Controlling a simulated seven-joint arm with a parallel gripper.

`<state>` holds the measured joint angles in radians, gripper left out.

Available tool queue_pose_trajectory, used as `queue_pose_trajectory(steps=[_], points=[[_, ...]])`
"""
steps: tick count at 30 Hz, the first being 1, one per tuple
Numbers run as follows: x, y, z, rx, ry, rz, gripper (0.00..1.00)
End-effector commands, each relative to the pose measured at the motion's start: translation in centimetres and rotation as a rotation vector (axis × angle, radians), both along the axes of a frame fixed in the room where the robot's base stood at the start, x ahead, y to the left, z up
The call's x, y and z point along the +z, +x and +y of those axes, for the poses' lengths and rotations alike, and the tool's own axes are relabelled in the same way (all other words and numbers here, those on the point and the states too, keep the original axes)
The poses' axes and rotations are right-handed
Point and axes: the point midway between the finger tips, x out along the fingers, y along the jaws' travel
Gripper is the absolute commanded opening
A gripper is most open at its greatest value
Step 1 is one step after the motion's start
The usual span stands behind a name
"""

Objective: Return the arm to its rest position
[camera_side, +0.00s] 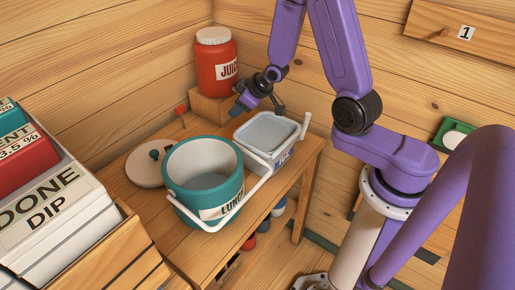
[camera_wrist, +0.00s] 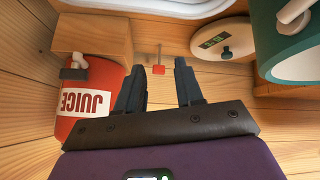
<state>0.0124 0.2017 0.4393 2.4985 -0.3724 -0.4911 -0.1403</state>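My purple arm reaches down from the top of the side view. My gripper (camera_side: 258,104) hangs over the back of the wooden table (camera_side: 140,205), right of the red juice jar (camera_side: 217,66) and above the pale grey container (camera_side: 266,132). In the wrist view my gripper (camera_wrist: 159,68) has its two dark fingers apart with nothing held between them. The juice jar (camera_wrist: 88,98) shows there to the left of the fingers, apart from them. A small red-tipped peg (camera_wrist: 158,69) shows in the gap, farther off.
A teal lunch pail (camera_side: 190,178) stands open, its white handle lowered. Its round lid (camera_side: 145,170) lies beside it. The jar stands on a wooden block (camera_side: 205,106). A crate with labelled boxes (camera_side: 55,210) is at left. Plank walls close the back.

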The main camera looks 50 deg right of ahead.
Motion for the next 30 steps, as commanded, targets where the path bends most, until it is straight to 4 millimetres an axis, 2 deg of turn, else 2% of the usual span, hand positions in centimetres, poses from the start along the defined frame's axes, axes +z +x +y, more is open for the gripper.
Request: queue_pose_trajectory(steps=[8, 14, 23, 30], points=[[1.7, -1.5, 3.9, 0.123, -0.036, 0.099, 0.36], [2.9, -3.8, 6.4, 0.205, -0.06, 0.171, 0.36], [4.9, -8.9, 9.4, 0.33, -0.099, 0.277, 0.36], [6.5, -14.1, 11.0, 0.435, -0.135, 0.361, 0.36]])
